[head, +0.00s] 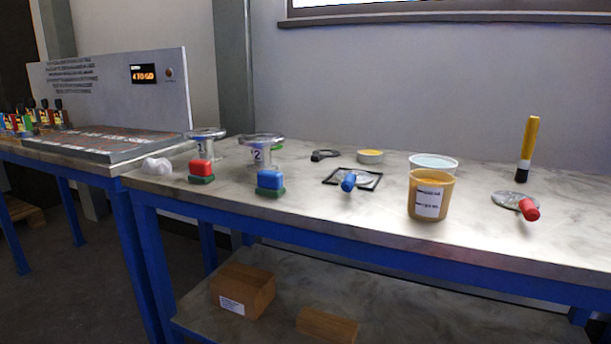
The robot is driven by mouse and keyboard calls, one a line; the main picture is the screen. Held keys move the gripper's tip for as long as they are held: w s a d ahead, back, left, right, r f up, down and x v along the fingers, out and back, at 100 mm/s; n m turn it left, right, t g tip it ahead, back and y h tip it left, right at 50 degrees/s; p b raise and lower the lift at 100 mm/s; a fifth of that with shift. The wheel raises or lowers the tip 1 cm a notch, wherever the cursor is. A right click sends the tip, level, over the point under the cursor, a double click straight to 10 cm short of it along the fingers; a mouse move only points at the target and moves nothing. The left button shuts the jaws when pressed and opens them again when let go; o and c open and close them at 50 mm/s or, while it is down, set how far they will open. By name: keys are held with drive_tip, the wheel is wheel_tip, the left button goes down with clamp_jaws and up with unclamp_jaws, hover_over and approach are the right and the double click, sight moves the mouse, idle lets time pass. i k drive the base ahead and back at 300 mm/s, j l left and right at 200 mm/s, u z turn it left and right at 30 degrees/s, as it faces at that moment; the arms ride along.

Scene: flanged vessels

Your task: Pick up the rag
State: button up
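A crumpled white rag (156,166) lies at the left front corner of the marble-topped table, left of a red block with a green base. Nothing covers it from this view. My gripper is not in view, so its state does not show.
The blue-framed table (300,207) holds flanged vessels 1 (206,145) and 2 (262,150), a red block (201,171), a blue block (270,182), an amber cup (425,178) and a yellow-handled tool (528,145). A second table with a panel (110,95) stands left, beyond a narrow gap.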

sight(159, 166)
drive_tip(key=u, duration=1.3)
